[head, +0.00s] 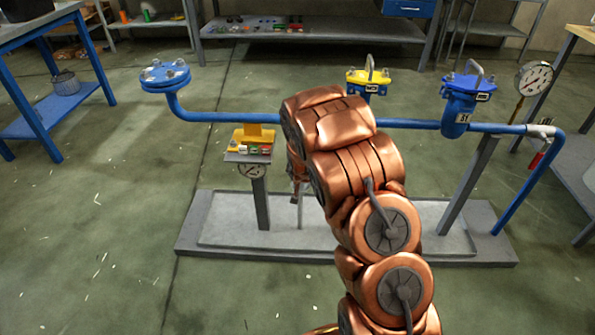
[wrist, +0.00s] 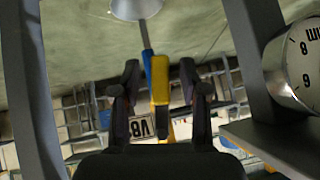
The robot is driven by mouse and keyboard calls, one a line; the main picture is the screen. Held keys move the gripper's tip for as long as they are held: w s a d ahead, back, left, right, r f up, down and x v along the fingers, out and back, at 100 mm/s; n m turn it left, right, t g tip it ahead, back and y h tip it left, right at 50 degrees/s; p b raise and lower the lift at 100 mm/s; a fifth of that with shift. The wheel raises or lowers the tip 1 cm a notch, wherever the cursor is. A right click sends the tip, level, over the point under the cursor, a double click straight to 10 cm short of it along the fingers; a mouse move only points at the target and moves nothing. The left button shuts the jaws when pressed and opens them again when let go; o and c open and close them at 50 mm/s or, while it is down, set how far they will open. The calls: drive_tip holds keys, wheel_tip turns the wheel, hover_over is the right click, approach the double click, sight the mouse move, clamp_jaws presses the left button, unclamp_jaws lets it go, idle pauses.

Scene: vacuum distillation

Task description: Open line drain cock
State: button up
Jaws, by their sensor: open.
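In the wrist view a yellow lever (wrist: 161,82) with a blue part beside it stands upright in the picture, close to a white tag (wrist: 151,128) reading V8. I take this to be the line drain cock. My gripper (wrist: 163,88) is open, with one dark finger on each side of the yellow lever. Gaps show between lever and fingers; I cannot tell how far ahead of the fingertips it lies.
In the head view a blue pipe (head: 215,117) carries a yellow-topped valve (head: 367,76), a blue-topped valve (head: 462,95) and a red-handled one (head: 536,160), above a grey base (head: 200,215).

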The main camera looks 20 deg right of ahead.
drive_tip(key=v, duration=1.1)
drive_tip(key=shift+s+r, duration=0.1)
idle(0.5)
drive_tip(key=s+a+r+n+g+y+p, duration=0.1)
drive_tip(key=s+a+r+n+g+p, duration=0.1)
drive_tip(key=s+r+p, duration=0.9)
drive_tip(key=s+a+r+n+g+p, duration=0.2)
drive_tip(key=s+a+r+g+p, duration=0.3)
drive_tip(key=s+r+p, duration=0.5)
drive_tip(key=s+a+r+n+g+y+p, duration=0.1)
drive_tip(key=s+a+r+p, duration=0.5)
drive_tip(key=s+r, duration=1.6)
wheel_tip(320, 180, up, 3)
drive_tip(key=n+g+p, duration=0.1)
drive_tip(key=g+p, duration=0.1)
drive_tip(key=p, duration=0.3)
drive_tip(key=shift+g+y+p, duration=0.3)
drive_tip(key=shift+r, duration=0.1)
